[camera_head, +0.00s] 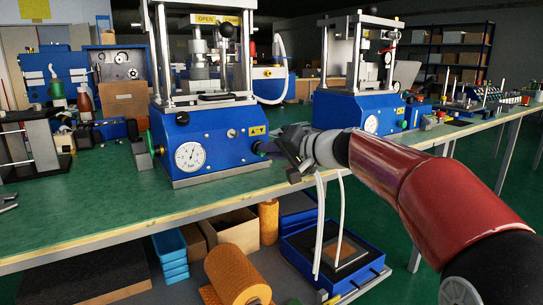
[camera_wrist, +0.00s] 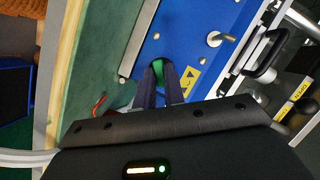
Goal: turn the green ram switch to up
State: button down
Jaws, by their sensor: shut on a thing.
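The blue press (camera_head: 215,135) stands on the green bench, with a round gauge and a yellow warning label on its front. My gripper (camera_head: 266,147) reaches in from the right to the right end of the press's front. In the wrist view, the two dark fingers (camera_wrist: 162,82) point at the blue panel (camera_wrist: 190,28) and are closed around the green ram switch (camera_wrist: 159,66). Only a small green part of the switch shows between the fingertips. Its turned position is hidden by the fingers.
A metal stud (camera_wrist: 217,39) sticks out of the panel near the fingers. A second blue press (camera_head: 350,110) stands farther back on the right. The green bench top (camera_head: 110,195) is clear in front of the press. A blue tray (camera_head: 325,250) sits below the bench.

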jog(key=n+h+b, duration=0.2)
jog(key=n+b, duration=0.1)
jog(key=n, duration=0.1)
jog(key=shift+s+a+t+b, duration=0.1)
jog(key=shift+a+t+b, duration=0.05)
jog(key=shift+t+b, duration=0.2)
jog(key=n+t+h+b, duration=0.1)
jog(key=n+h+b, duration=0.1)
jog(key=n, duration=0.1)
jog(key=shift+s+a+r+h, duration=0.1)
jog(key=shift+h, duration=0.2)
jog(key=shift+n, duration=0.3)
jog(key=c, duration=1.5)
grip_release()
jog(key=shift+r, duration=0.1)
jog(key=v, duration=0.7)
jog(key=shift+s+r+b, duration=0.1)
jog(key=shift+s+b, duration=0.25)
